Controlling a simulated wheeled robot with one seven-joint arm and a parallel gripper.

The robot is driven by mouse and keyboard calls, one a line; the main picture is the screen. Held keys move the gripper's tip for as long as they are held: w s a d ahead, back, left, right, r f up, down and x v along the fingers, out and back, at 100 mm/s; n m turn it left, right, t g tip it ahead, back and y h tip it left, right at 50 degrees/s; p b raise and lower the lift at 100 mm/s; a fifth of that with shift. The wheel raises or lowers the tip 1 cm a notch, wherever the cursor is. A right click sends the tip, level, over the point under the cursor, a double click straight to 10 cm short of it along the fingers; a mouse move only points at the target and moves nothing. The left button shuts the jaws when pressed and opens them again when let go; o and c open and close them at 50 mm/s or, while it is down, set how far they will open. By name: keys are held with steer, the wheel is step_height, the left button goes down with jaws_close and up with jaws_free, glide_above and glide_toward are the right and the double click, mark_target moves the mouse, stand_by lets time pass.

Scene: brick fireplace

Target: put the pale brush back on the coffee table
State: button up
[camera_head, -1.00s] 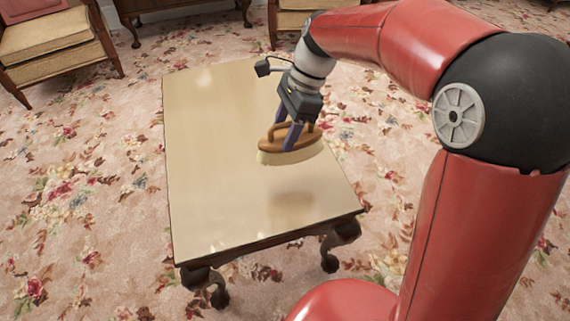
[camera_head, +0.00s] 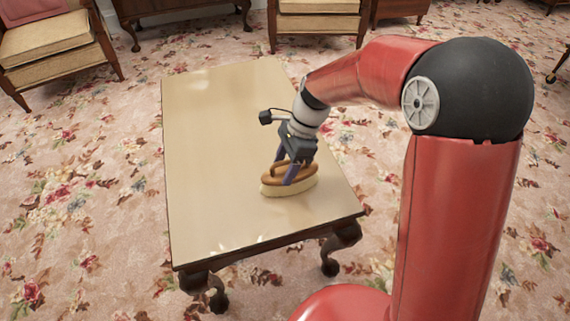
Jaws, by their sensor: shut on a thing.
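The pale brush (camera_head: 287,188) has cream bristles and a brown wooden back with a handle. It is at the right part of the coffee table (camera_head: 215,160), bristles down and about level, at or very close to the top. Whether the bristles touch cannot be told for certain. My gripper (camera_head: 287,176) points down from above and is shut on the brush's handle. The coffee table has a pale, glossy top and dark carved legs. The fingers hide part of the handle.
The rest of the tabletop is bare. A cushioned armchair (camera_head: 58,50) stands at the upper left, and another chair (camera_head: 318,22) is behind the table. Floral carpet (camera_head: 80,190) surrounds the table.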

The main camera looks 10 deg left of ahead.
steer(key=shift+f, duration=0.1)
steer(key=o, duration=1)
steer(key=p+v, duration=0.1)
steer(key=v, duration=1.1)
steer(key=s+d+r+n+t, duration=0.2)
steer(key=s+d+r, duration=0.15)
steer(key=d, duration=0.35)
steer(key=shift+s+d+r+n+t+h, duration=0.25)
steer(key=shift+s+d+n+t+h, duration=0.3)
steer(key=shift+s+d+n+t, duration=1.45)
steer(key=shift+s+d+r+n+t+h, duration=0.4)
steer(key=shift+s+d+n, duration=0.85)
steer(key=shift+s+d, duration=1.95)
steer(key=shift+s+d+r+n+t+h, duration=0.15)
steer(key=shift+s+d+n+t+h, duration=0.7)
steer(key=shift+s+d+n, duration=1.65)
